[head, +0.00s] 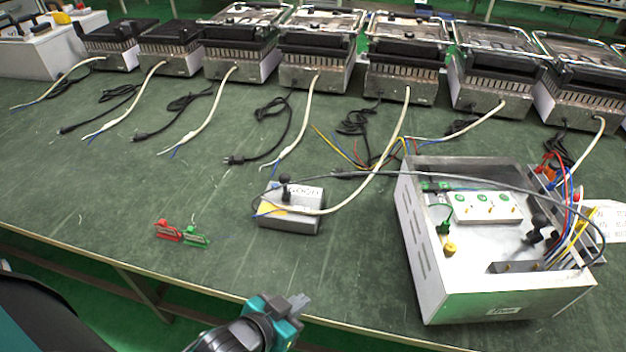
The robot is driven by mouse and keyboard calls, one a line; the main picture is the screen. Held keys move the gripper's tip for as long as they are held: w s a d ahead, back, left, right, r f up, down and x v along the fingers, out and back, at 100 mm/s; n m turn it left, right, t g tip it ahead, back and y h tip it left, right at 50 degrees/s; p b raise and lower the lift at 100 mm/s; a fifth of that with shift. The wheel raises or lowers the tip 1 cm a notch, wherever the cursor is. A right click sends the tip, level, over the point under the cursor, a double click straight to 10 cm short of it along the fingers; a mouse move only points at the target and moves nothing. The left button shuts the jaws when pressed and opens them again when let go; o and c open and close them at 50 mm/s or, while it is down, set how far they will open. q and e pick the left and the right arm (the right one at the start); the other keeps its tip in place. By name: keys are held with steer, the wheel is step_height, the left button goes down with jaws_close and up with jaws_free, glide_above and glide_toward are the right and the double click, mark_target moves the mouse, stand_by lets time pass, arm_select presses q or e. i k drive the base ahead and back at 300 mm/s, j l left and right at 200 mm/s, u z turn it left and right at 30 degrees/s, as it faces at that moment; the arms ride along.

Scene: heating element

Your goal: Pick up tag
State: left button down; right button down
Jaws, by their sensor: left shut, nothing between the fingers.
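Two small tag-like pieces lie side by side on the green table: a red one (168,230) and a green one (196,236), left of centre near the front edge. Which of them is the tag, I cannot tell. My left gripper (299,303) is at the bottom middle, by the table's front edge. It is shut and empty, to the right of the pieces and nearer to me, touching neither. My right gripper is not in view.
A small grey box (291,222) with a cable stands in the middle. A large open metal case (428,262) with wiring fills the right. Several grill-like heaters (318,72) line the back, their cables trailing forward. The table (100,190) is clear around the red and green pieces.

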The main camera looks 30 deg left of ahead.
mark_target(192, 239)
steer(key=k+j+u, duration=0.1)
steer(key=k+u, duration=0.15)
steer(key=u, duration=0.25)
steer(key=k+j+u, duration=0.15)
steer(key=u, duration=0.3)
steer(key=k+j+u, duration=0.2)
steer(key=u, duration=0.3)
